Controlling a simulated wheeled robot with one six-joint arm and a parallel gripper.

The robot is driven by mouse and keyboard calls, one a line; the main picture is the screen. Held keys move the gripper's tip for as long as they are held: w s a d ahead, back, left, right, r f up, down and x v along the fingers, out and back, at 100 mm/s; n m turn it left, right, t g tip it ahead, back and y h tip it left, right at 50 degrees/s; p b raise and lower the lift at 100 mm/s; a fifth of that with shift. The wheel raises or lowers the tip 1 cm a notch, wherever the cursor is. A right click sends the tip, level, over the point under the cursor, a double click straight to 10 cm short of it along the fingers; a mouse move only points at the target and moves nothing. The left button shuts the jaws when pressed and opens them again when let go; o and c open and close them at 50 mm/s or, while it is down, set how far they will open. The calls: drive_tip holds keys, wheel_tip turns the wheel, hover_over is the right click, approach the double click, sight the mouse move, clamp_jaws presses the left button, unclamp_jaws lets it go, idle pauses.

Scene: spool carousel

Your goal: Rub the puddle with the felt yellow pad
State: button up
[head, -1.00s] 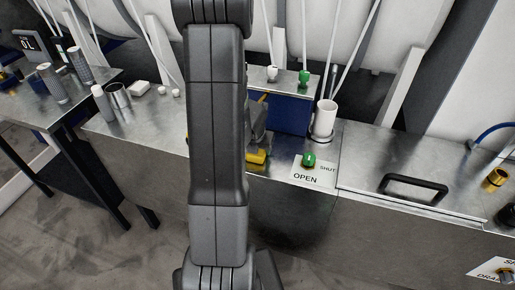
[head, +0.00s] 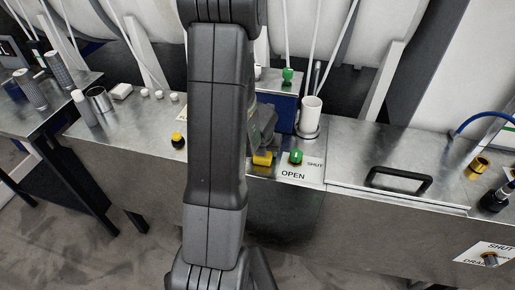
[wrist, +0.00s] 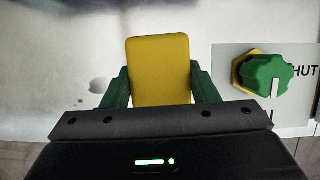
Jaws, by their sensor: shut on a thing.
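The yellow pad (wrist: 158,70) is held between the green fingers of my gripper (wrist: 158,88) in the wrist view, its flat face up. In the head view the pad (head: 262,159) shows just right of my arm, low over the metal bench top, left of the green knob. I cannot tell whether it touches the surface. A small grey oval patch (wrist: 97,86), possibly part of the puddle, lies left of my gripper in the wrist view. In the head view my arm hides that area.
The green knob (wrist: 266,74) on its OPEN/SHUT plate (head: 293,174) stands close right of the pad. A white cup (head: 311,115) is behind it. A black handle (head: 399,180) is farther right. A yellow-and-black knob (head: 178,140) stands left of my arm.

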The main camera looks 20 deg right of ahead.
drive_tip(key=shift+s+d+f, duration=0.1)
drive_tip(key=shift+s+d, duration=0.05)
drive_tip(key=shift+s, duration=0.1)
drive_tip(key=shift+w, duration=0.1)
drive_tip(key=shift+w+a, duration=0.7)
drive_tip(key=shift+a, duration=0.3)
drive_tip(key=shift+w+a, duration=0.7)
drive_tip(key=shift+a, duration=0.25)
drive_tip(key=shift+w+a, duration=0.7)
drive_tip(key=shift+a, duration=0.3)
drive_tip(key=shift+w+a, duration=0.15)
